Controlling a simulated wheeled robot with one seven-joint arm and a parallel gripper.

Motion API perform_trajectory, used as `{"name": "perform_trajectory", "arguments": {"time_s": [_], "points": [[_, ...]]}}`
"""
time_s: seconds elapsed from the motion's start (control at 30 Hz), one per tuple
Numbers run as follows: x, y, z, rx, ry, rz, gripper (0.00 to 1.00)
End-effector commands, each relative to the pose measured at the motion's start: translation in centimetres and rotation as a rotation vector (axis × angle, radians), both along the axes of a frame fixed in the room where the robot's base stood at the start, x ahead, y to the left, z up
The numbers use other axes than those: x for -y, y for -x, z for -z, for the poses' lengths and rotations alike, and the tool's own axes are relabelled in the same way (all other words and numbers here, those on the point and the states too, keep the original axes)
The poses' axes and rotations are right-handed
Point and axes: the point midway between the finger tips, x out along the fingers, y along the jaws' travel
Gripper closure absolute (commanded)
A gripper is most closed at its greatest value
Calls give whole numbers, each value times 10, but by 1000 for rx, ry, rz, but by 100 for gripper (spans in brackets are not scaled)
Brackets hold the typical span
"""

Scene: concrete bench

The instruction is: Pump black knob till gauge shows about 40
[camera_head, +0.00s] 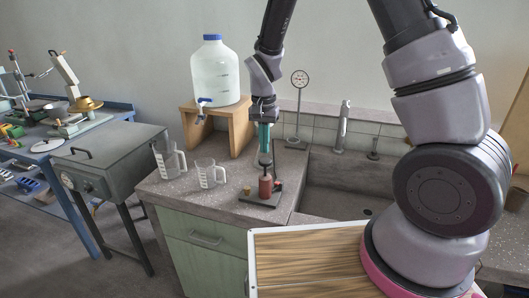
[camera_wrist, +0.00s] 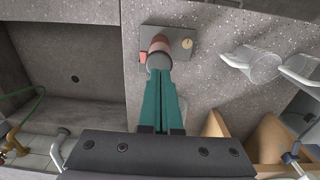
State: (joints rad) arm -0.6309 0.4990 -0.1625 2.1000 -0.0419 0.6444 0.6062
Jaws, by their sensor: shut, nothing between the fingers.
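A small pump with a red cylinder (camera_head: 266,188) stands upright on a dark base plate (camera_head: 258,200) on the counter. Its dark knob (camera_head: 265,160) is at the top of the rod, and in the wrist view the knob (camera_wrist: 158,61) looks dark grey. My gripper (camera_head: 265,150) points straight down with its teal fingers shut and empty. In the wrist view the fingertips (camera_wrist: 160,74) are right over the knob; I cannot tell whether they touch it. The round gauge (camera_head: 299,78) stands on a thin post behind, right of the pump. Its needle is too small to read.
Two clear measuring jugs (camera_head: 168,158) (camera_head: 209,174) stand left of the pump. A small brass piece (camera_wrist: 187,43) sits on the pump's base. A water jug (camera_head: 214,72) rests on a wooden stand (camera_head: 238,125) behind. The sink (camera_head: 345,180) is to the right.

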Motion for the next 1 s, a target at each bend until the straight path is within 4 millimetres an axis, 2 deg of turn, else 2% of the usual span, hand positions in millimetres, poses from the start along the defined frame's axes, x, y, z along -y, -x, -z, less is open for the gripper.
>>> {"name": "perform_trajectory", "arguments": {"time_s": [0.03, 0.2, 0.63, 0.9, 1.0], "points": [[1, 1, 8, -3, 2, 0, 100], [1, 0, 23, 0, 1, 1, 100], [1, 0, 28, 0, 0, 0, 100], [1, 0, 65, -3, 2, -1, 100], [1, 0, 69, -1, 1, 0, 100]]}}
